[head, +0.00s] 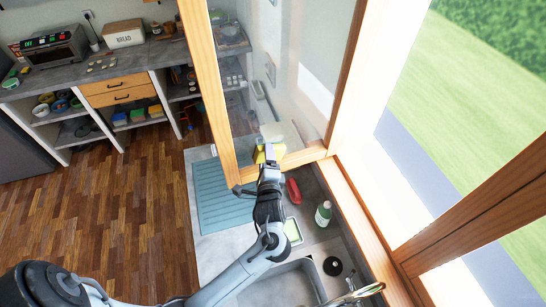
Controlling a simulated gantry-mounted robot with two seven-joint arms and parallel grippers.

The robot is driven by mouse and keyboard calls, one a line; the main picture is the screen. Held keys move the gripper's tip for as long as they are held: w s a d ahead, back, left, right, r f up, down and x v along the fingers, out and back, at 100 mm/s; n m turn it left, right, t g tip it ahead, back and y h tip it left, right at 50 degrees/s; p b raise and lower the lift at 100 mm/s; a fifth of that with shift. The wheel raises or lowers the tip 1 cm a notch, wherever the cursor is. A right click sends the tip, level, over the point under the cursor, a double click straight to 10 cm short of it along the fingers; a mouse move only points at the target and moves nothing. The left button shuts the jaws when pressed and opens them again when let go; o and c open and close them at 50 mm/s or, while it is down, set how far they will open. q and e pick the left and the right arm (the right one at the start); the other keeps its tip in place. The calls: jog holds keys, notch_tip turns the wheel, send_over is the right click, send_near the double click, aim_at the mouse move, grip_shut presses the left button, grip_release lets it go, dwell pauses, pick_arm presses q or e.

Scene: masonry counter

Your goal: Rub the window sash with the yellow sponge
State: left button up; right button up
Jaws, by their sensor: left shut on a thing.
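The wooden window sash (208,85) stands swung inward over the counter, with a clear glass pane framed by orange-brown wood. My left gripper (270,157) is at the sash's bottom rail (302,158), near the lower left corner. It is shut on the yellow sponge (259,156), which shows on both sides of the fingers. The sponge is at the lower part of the pane; I cannot tell whether it touches the glass or wood. My right gripper is not in view.
Below the sash are a blue ridged mat (212,195), a red object (293,191), a green-and-white bottle (323,213) and a sink (275,290). The window frame (365,215) bounds the right. A shelf unit with a bread box (124,34) stands at the back left, beyond open wood floor.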

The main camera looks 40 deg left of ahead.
pick_arm(q)
jog(key=shift+s+a, duration=0.35)
jog(key=shift+s, duration=0.2)
jog(key=shift+w+r, duration=0.1)
jog(key=shift+r, duration=1)
jog(key=shift+w+d, duration=0.6)
jog(key=shift+w, duration=0.5)
jog(key=shift+w+d, duration=0.65)
jog(key=shift+w, duration=0.45)
jog(key=shift+w+d, duration=0.6)
jog(key=shift+w, duration=0.5)
jog(key=shift+s+a, duration=0.65)
jog(key=shift+s, duration=0.45)
jog(key=shift+s+a, duration=0.6)
jog(key=shift+s, duration=0.55)
jog(key=shift+s+a, duration=0.65)
jog(key=shift+s, duration=0.45)
